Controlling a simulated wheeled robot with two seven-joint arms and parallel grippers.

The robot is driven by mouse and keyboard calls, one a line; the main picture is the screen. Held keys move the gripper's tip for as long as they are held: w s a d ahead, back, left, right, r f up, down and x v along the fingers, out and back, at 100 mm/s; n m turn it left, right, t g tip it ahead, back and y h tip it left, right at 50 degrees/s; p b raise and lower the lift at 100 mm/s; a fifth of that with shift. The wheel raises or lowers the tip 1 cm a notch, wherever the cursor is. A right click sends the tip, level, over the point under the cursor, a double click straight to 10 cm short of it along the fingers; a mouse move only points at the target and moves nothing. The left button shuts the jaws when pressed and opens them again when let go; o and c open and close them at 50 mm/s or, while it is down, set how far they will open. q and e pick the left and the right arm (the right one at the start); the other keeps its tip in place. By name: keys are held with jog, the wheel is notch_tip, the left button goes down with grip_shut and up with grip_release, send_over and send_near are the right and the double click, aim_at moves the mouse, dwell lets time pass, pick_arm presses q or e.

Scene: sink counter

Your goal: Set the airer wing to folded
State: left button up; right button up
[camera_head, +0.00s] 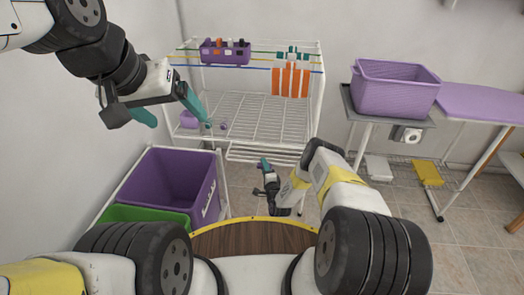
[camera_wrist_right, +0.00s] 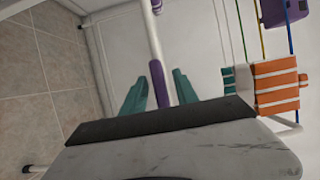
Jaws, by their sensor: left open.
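The white wire airer (camera_head: 255,110) stands against the back wall. What looks like its wing, a wire panel (camera_head: 262,152), juts out low at the front; its exact angle is hard to tell. My right gripper (camera_head: 264,166) is close to this front edge. In the right wrist view, my right gripper's teal fingers (camera_wrist_right: 157,90) stand on either side of a purple grip (camera_wrist_right: 159,84) on a white bar (camera_wrist_right: 152,38), with narrow gaps showing. My left gripper (camera_head: 177,118) is open and empty, near the airer's left side.
A purple bin (camera_head: 170,180) and green bin (camera_head: 140,215) stand front left. Cloths (camera_head: 291,82) and a purple basket (camera_head: 225,52) hang at the airer's top. A lilac basket (camera_head: 394,88) stands on the right beside an ironing board (camera_head: 480,103). Some tiled floor right of centre is clear.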

grip_shut()
dwell(1.2)
